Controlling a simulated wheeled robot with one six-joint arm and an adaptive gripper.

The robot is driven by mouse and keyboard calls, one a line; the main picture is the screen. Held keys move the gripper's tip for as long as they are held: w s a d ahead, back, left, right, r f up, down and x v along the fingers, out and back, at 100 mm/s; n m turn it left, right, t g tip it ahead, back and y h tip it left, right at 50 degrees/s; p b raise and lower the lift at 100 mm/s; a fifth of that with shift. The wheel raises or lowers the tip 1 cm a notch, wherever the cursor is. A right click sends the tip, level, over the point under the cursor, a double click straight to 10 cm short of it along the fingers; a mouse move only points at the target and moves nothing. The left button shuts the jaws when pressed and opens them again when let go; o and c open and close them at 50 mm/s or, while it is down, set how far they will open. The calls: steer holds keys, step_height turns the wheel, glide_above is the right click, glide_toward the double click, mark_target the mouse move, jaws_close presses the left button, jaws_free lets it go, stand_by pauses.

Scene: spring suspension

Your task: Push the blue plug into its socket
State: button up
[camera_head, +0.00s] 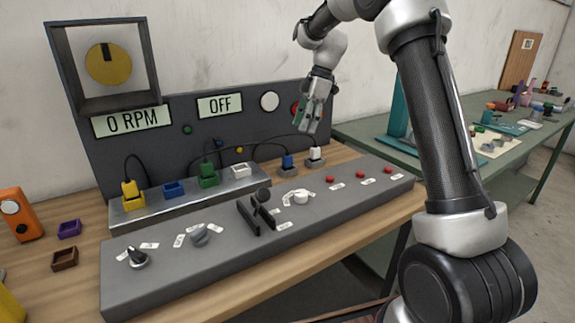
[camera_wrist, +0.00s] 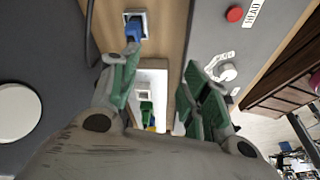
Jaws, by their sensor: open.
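The blue plug (camera_head: 287,162) stands upright with its cable in a holder right of the metal socket strip. It also shows at the top of the wrist view (camera_wrist: 134,30), beyond the left fingertip. The empty blue socket (camera_head: 173,190) is on the strip, between the yellow plug and the green plug. My gripper (camera_head: 311,122) is open and empty, above and behind the white plug at the right. In the wrist view its green finger pads (camera_wrist: 162,62) are spread apart with nothing between them; whether the left fingertip touches the blue plug is unclear.
A yellow plug (camera_head: 131,193), a green plug (camera_head: 208,176) and an empty white socket (camera_head: 240,171) share the strip. The white plug (camera_head: 315,155) stands beside the blue one. Cables arch behind the strip. A control panel (camera_head: 343,193) with knobs and red buttons lies in front.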

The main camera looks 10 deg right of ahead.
mark_target(287, 155)
steer(key=w+a+f+n, duration=0.1)
steer(key=f, duration=0.2)
steer(key=w+a+f+n, duration=0.1)
steer(key=w+f, duration=0.1)
steer(key=f, duration=0.1)
steer(key=w+a+f+n, duration=0.1)
steer(key=w+f, duration=0.1)
steer(key=f, duration=0.1)
steer(key=shift+w+f+g+y, duration=0.1)
steer(key=shift+f+g+y, duration=0.05)
steer(key=shift+g+y, duration=0.25)
steer(key=x, duration=0.5)
steer(key=shift+w+d+f, duration=0.15)
steer(key=shift+f, duration=0.15)
jaws_close()
